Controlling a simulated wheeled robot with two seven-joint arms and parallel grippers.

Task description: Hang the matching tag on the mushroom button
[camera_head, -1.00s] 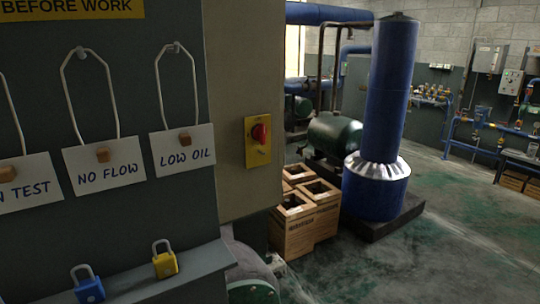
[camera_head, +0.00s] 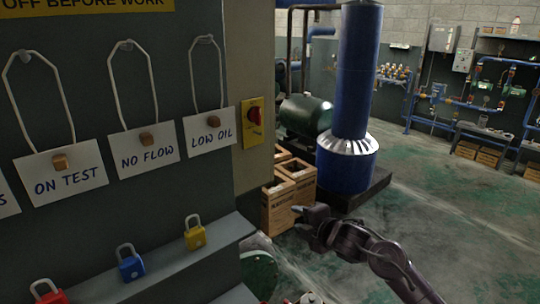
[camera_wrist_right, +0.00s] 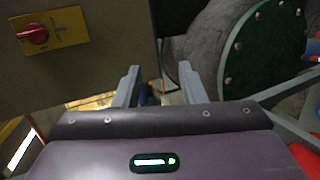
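White tags hang by wire loops on a dark board at the left of the head view: ON TEST (camera_head: 82,180), NO FLOW (camera_head: 130,161) and LOW OIL (camera_head: 198,143), each with a small brown block. Part of another tag shows at the left edge. A red knob (camera_head: 255,115) sits on a yellow plate on the cabinet side; it also shows in the right wrist view (camera_wrist_right: 33,35). Whether it is the mushroom button I cannot tell. My right gripper (camera_head: 297,210) is below and right of the plate; its fingers (camera_wrist_right: 158,84) are apart and empty. My left gripper is out of view.
Red (camera_head: 48,293), blue (camera_head: 131,264) and yellow (camera_head: 195,233) padlocks are on a ledge below the tags. Wooden crates (camera_head: 280,206) and a blue column (camera_head: 350,110) stand behind my right gripper. Open floor (camera_head: 450,230) lies to the right.

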